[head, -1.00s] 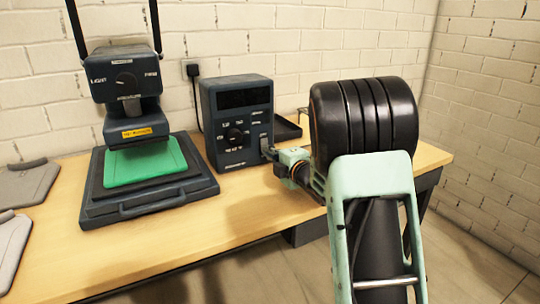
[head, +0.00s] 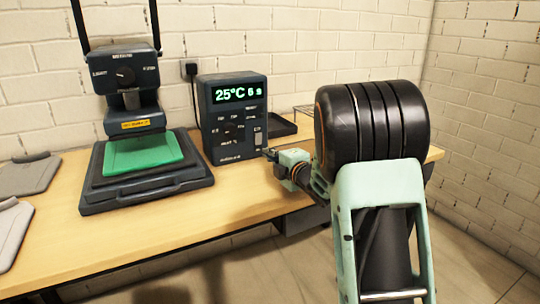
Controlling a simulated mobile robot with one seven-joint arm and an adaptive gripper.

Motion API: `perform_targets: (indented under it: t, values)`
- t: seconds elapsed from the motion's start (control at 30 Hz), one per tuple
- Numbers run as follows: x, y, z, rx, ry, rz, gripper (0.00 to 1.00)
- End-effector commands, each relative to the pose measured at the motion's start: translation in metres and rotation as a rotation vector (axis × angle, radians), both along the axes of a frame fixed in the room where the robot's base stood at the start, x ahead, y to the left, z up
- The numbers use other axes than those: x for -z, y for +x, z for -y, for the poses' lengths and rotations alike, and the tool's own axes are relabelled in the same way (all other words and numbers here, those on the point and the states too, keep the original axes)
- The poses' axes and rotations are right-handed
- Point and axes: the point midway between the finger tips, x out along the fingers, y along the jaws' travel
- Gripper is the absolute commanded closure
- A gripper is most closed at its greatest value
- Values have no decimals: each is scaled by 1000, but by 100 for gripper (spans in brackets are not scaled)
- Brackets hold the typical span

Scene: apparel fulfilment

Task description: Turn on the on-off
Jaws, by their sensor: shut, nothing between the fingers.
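The dark control box (head: 234,118) stands on the table against the wall. Its display (head: 236,93) is lit green and reads 25°C and 6 s. A pale rocker switch (head: 258,138), which looks like the on-off, sits at the lower right of its front. My gripper (head: 268,154) is shut and empty just in front and to the right of this switch. It looks slightly apart from the box, but the small gap is hard to judge. My arm comes in from the right and hides part of the table.
A heat press (head: 128,95) with a green pad (head: 142,154) stands left of the box. A dark tray (head: 283,128) lies behind my gripper. Grey flat pieces (head: 25,175) lie at the far left. The table (head: 150,235) is clear in front.

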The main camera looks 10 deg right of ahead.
Motion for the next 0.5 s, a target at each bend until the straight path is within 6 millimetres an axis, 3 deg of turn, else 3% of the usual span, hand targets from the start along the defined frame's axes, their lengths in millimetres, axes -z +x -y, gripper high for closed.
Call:
perform_targets:
  t: [0.3,0.5]
  values:
    - [7,-61,22,5,1,-4,100]
    - [10,-82,29,3,0,-2,100]
